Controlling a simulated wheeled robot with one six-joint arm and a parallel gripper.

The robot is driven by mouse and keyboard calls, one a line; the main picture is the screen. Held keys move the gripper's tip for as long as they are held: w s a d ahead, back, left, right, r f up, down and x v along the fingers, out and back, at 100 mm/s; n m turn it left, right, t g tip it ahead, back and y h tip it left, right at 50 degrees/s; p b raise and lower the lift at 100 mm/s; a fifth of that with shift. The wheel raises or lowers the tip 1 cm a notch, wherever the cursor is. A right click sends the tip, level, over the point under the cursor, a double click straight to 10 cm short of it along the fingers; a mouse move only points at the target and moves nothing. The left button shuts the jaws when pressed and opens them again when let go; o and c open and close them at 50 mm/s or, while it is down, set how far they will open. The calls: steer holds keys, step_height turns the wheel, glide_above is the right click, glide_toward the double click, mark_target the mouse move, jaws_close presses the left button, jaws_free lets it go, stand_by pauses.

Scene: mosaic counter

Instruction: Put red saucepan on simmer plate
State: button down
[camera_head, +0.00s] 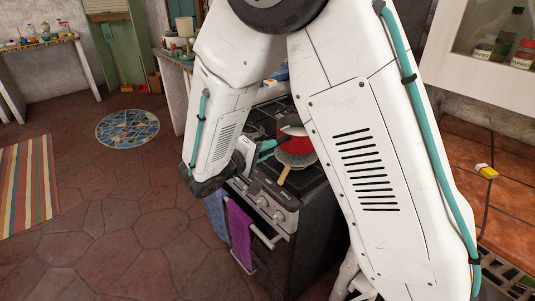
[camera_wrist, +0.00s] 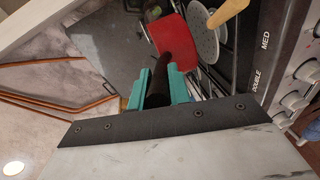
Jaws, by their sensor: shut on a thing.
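The red saucepan (camera_head: 302,146) is over the cooker top, partly hidden by my arm in the head view. In the wrist view the saucepan (camera_wrist: 172,38) shows its red body and dark handle. My gripper (camera_head: 267,149) has teal fingers, and in the wrist view they (camera_wrist: 160,82) are shut on the dark handle. The simmer plate (camera_head: 297,160), a grey perforated disc with a wooden handle, shows just below the pan in the head view. In the wrist view the plate (camera_wrist: 203,42) is right beside the pan. I cannot tell whether they touch.
The black cooker (camera_head: 292,235) has knobs along its front and a purple towel (camera_head: 240,230) on its rail. A tiled counter (camera_head: 505,190) with a yellow item (camera_head: 487,172) lies to the right. The floor to the left is open, with a striped rug (camera_head: 28,185).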

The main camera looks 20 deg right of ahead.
steer(key=shift+w+f, duration=0.15)
steer(key=shift+f, duration=1.65)
steer(key=c, duration=1.3)
jaws_free()
steer(key=shift+f, duration=0.1)
